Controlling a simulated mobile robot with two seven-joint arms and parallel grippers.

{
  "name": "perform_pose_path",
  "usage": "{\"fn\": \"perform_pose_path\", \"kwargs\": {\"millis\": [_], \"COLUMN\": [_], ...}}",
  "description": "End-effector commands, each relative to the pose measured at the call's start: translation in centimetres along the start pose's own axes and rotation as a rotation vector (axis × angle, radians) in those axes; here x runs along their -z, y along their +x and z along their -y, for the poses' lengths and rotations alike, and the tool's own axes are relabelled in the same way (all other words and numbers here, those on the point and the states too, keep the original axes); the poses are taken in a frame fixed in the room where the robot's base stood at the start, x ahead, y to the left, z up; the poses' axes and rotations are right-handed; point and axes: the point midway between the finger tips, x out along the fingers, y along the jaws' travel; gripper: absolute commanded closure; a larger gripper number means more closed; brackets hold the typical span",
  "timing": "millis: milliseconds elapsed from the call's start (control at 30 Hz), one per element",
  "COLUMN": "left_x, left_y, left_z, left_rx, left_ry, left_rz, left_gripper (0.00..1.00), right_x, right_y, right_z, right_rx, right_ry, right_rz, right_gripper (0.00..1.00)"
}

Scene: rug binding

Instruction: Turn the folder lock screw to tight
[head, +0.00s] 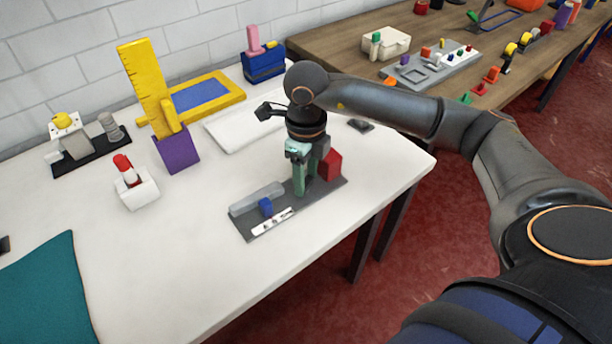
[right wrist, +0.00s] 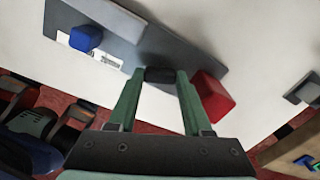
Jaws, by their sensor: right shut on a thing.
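A dark grey plate (head: 290,214) near the table's front edge carries a light grey bar, a blue block (head: 266,207), a white marked strip and a red block (head: 332,165). My right gripper (head: 299,191) points down over this plate, between the bar and the red block. In the right wrist view its green fingers close on a small dark knob (right wrist: 160,75), which looks like the folder lock screw. The red block (right wrist: 212,97) stands just right of the fingers there. The knob is hidden by the fingers in the head view, and its turn position cannot be read. My left gripper is not in view.
Behind are a purple holder (head: 176,151) with a yellow ruler-like piece, a yellow-framed blue tray (head: 236,96) and a white holder (head: 137,190) with a red-topped piece. A teal mat (head: 45,290) lies front left. The white table (head: 205,240) is clear left of the plate.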

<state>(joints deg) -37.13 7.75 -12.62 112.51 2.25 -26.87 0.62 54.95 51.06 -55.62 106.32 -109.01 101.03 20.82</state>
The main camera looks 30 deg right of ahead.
Motion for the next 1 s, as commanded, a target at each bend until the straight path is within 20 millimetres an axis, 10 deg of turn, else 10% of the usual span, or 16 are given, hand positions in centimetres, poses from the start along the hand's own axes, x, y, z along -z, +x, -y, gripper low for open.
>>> {"fn": "perform_pose_path", "kwargs": {"millis": [1000], "left_x": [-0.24], "left_y": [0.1], "left_z": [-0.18], "left_rx": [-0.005], "left_ry": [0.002], "left_rz": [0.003], "left_gripper": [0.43], "right_x": [-0.05], "right_y": [-0.09], "right_z": [0.02], "right_rx": [0.0], "right_ry": [0.425], "right_rz": [0.002], "right_gripper": [1.0]}}
